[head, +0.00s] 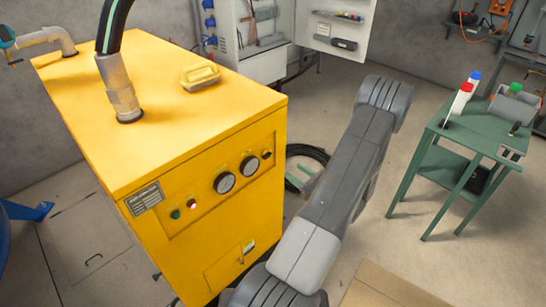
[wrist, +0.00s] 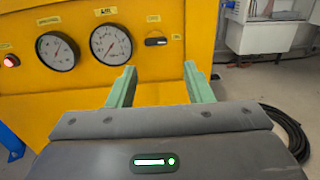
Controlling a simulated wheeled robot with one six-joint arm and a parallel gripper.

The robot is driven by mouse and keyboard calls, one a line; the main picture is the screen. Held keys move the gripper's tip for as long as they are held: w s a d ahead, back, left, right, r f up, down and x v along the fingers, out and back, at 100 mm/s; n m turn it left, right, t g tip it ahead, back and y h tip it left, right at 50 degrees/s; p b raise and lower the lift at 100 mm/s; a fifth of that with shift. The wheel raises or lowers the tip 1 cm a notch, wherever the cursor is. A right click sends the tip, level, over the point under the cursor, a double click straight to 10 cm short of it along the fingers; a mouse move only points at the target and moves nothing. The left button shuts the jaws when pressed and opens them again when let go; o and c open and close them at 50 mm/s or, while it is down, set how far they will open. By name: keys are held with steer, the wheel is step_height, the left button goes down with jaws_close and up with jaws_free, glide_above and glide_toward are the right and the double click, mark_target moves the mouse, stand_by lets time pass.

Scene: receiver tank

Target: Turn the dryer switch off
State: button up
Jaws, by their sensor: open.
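The dryer is a yellow cabinet (head: 150,110) at the left of the head view. A small black switch (head: 267,154) sits on its front panel, right of two round gauges. In the wrist view the switch (wrist: 155,42) shows as a dark horizontal shape with a small label above it. Its exact position is too small to read. My gripper (wrist: 159,70) is open and empty, its two green fingers spread below the switch in the picture and apart from it. In the head view the gripper is mostly hidden behind my arm.
A lit red lamp (head: 191,204) and a green button (head: 175,214) are left of the gauges. A black cable coil (head: 307,152) lies on the floor beside the dryer. A green table (head: 470,135) with bottles stands at the right. Open floor lies between.

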mark_target(269, 156)
steer(key=x, duration=0.3)
steer(key=p+x, duration=0.1)
steer(key=x, duration=0.3)
steer(key=p+x, duration=0.1)
steer(key=x, duration=0.3)
steer(key=shift+s+a, duration=0.3)
steer(key=shift+w+a+p, duration=0.35)
steer(key=shift+w+a, duration=0.15)
steer(key=shift+c, duration=0.5)
steer(key=shift+f, duration=0.1)
steer(key=c, duration=0.6)
